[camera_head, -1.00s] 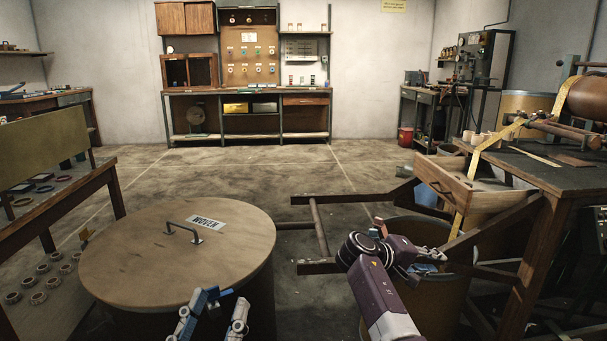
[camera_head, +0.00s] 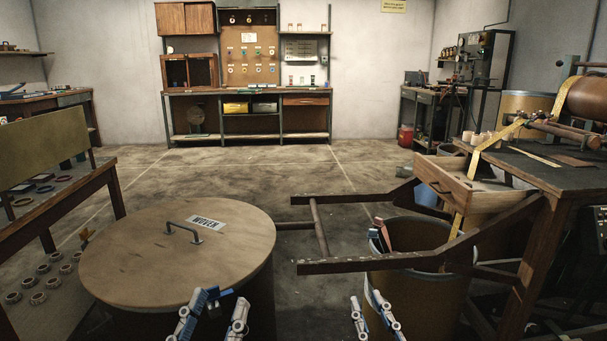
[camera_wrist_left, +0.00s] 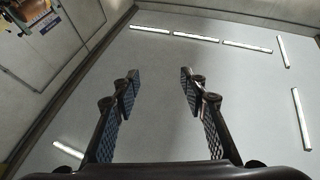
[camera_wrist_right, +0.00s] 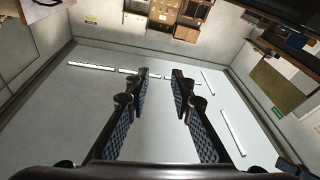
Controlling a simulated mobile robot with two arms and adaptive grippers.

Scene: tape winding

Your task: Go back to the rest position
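My left gripper (camera_head: 226,300) is at the bottom of the head view, in front of the lidded round bin. Its fingers are apart with nothing between them, as the left wrist view (camera_wrist_left: 158,85) also shows. My right gripper (camera_head: 369,294) is at the bottom, right of the left one and in front of the open bin. In the right wrist view (camera_wrist_right: 160,85) its fingers are apart and empty. Both wrist cameras look up past the fingers at the ceiling and its lights.
The lidded bin (camera_head: 140,262) marked WOVEN stands at left. A wooden frame (camera_head: 385,265) juts out over the open bin (camera_head: 440,300) at right. A tape winding bench (camera_head: 575,185) stands far right, and a table (camera_head: 75,195) at left. The floor (camera_head: 270,172) between is mostly clear.

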